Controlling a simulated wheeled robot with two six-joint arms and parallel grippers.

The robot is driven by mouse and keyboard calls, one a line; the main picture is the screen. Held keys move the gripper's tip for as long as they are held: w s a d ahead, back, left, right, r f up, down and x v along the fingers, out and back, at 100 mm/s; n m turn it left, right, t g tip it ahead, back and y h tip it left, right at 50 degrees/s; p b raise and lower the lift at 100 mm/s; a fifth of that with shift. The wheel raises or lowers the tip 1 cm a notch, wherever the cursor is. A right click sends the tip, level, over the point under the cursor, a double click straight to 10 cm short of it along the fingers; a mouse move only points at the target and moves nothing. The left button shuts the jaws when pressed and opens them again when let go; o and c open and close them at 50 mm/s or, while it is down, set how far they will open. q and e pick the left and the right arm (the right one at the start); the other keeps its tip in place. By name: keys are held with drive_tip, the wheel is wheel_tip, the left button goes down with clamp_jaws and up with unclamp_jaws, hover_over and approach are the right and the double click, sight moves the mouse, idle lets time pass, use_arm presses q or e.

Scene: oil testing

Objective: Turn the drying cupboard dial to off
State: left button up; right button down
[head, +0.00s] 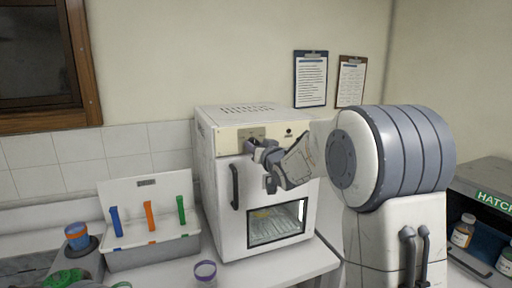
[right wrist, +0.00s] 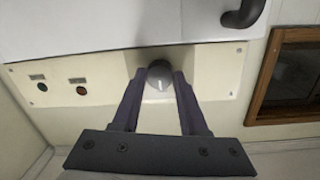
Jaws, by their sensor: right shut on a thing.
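The drying cupboard (head: 228,212) is a white box with a dark handle and a small window, standing on the counter in the head view. Its dial (right wrist: 160,75) is a round dark grey knob with a pale mark, set on the cream control panel (right wrist: 215,75). My right gripper (right wrist: 160,84) has its two fingers on either side of the dial, shut on it. In the head view the right gripper (head: 254,148) is at the top front of the cupboard and hides most of the dial. My left gripper is not in view.
A grey and white box (head: 150,253) with blue, orange and green strips stands left of the cupboard. A purple-rimmed cup (head: 205,271) is in front. A hatch (head: 490,197) with bottles is at the right. Two clipboards (head: 310,80) hang on the wall behind.

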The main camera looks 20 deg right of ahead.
idle(0.5)
drive_tip(key=shift+c, duration=2.2)
unclamp_jaws()
drive_tip(key=s+b, duration=0.3)
drive_tip(key=s, duration=0.7)
drive_tip(key=shift+s+r, duration=0.25)
drive_tip(key=shift+r, duration=0.05)
